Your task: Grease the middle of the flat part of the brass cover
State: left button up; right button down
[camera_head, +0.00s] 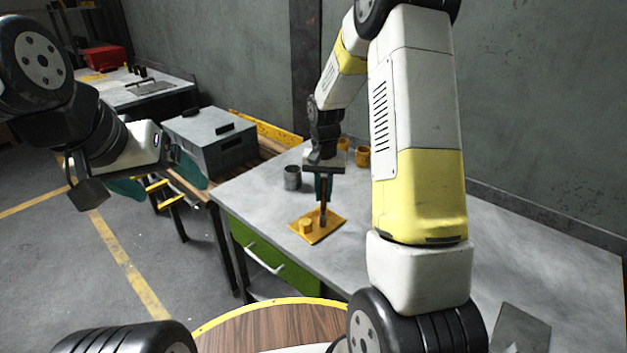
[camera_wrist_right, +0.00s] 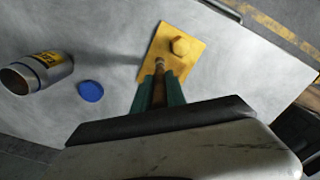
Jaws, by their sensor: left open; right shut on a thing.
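The brass cover (camera_head: 331,222) is a flat yellow plate with a raised knob towards its left side, lying on the grey bench. It also shows in the right wrist view (camera_wrist_right: 192,55), with the knob towards the right. My right gripper (camera_head: 324,186) is shut on a brush (camera_head: 323,205), which points down over the cover. In the right wrist view the brush tip (camera_wrist_right: 160,65) is at the flat part beside the knob; I cannot tell whether it touches. My left gripper (camera_head: 157,180) is open and empty, over the floor left of the bench.
A grey can (camera_head: 292,178) stands behind the cover; a labelled can (camera_wrist_right: 50,72) and a blue disc (camera_wrist_right: 90,91) show in the right wrist view. Yellow cups (camera_head: 362,157) stand near the wall. A grey toolbox (camera_head: 208,145) is to the left.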

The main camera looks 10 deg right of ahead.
jog(key=shift+a, duration=0.1)
jog(key=shift+s+a+r, duration=0.1)
jog(key=shift+s+a, duration=0.1)
jog(key=shift+a, duration=0.05)
jog(key=shift+d, duration=0.1)
